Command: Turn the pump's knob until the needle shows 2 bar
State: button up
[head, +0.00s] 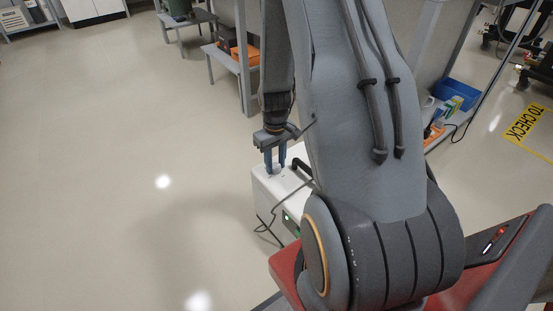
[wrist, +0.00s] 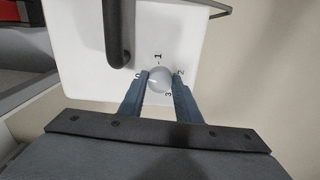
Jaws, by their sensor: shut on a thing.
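The white pump (head: 264,193) stands below my arm in the head view, with its right part hidden behind the arm. Its white top (wrist: 88,70) fills the upper middle of the wrist view. A round grey knob (wrist: 159,80) is on this top, with the marks 0, 1, 2 and 3 around it. My gripper (wrist: 160,88) has its two blue fingers shut on the knob, one on each side. The gripper also shows from the side in the head view (head: 275,168). I see no needle in either view, and no pointer mark on the knob.
A black handle (wrist: 116,35) rises from the pump top beside the knob. A dark cable (head: 262,225) hangs by the pump. A shelf with a blue bin (head: 457,94) stands at the right, near a yellow "TO CHECK" floor mark (head: 530,130). The floor at left is clear.

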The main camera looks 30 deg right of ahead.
aim_at(275, 166)
jog(key=m+p, duration=0.4)
jog(key=shift+r+m, duration=0.15)
jog(key=shift+m, duration=0.15)
jog(key=shift+m+p, duration=1.6)
jog(key=shift+m, duration=0.4)
jog(key=shift+w, duration=0.1)
jog(key=o, duration=1.1)
jog(key=shift+c, duration=0.2)
notch_tip(275, 166, up, 8)
jog(key=shift+f+p, duration=0.25)
jog(key=shift+p, duration=0.75)
